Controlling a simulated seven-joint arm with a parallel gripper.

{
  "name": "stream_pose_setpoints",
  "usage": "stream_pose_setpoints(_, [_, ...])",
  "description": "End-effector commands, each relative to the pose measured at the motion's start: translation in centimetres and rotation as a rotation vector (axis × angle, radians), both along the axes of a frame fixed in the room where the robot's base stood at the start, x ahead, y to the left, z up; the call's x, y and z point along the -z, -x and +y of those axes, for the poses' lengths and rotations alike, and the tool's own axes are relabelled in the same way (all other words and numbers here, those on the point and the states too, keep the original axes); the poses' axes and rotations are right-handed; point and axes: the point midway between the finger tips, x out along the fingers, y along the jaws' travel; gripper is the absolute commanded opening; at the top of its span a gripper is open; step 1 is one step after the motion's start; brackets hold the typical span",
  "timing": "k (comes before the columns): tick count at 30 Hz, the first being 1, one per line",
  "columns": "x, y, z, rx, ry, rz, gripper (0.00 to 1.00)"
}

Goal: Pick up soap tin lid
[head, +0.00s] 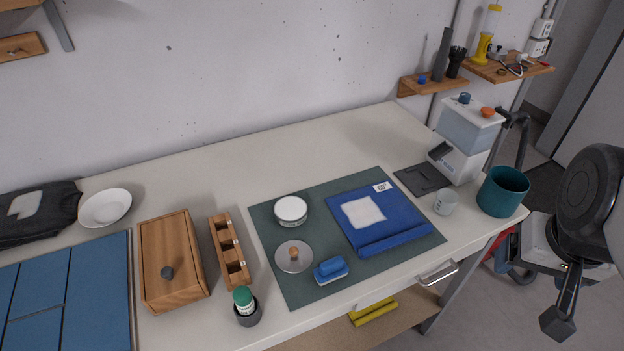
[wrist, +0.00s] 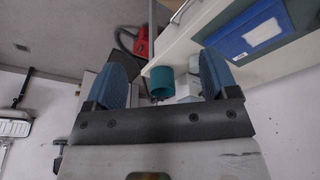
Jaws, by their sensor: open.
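The soap tin lid looks to be the round grey disc with a wooden knob (head: 294,258), lying flat on the dark green mat (head: 287,285) in the head view. A round white tin (head: 291,209) stands just behind it on the mat. My gripper (wrist: 162,72) shows two blue finger pads spread wide with nothing between them. In the head view my dark arm is off the table's right end, far from the lid. The lid is not seen in the wrist view.
A wooden rack (head: 229,252) and a green-capped bottle (head: 243,299) stand left. A teal pot (head: 503,192), white cup (head: 445,203) and dispenser (head: 466,138) stand at the right end. The table's back middle is clear.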

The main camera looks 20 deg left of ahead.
Motion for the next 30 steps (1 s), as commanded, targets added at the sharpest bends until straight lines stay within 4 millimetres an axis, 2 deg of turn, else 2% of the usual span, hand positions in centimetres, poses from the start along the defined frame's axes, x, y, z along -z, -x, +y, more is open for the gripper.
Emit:
stream_pose_setpoints(8, [0.0,-0.2,0.2,-0.007,0.001,0.002,0.80])
stream_pose_setpoints(14, [0.2,-1.1,1.2,-0.055,0.002,0.011,0.80])
stream_pose_setpoints(20, [0.7,-2.7,3.7,-0.154,0.009,0.031,0.80])
stream_pose_setpoints(30, [2.1,-5.7,9.4,-0.361,0.026,0.069,0.80])
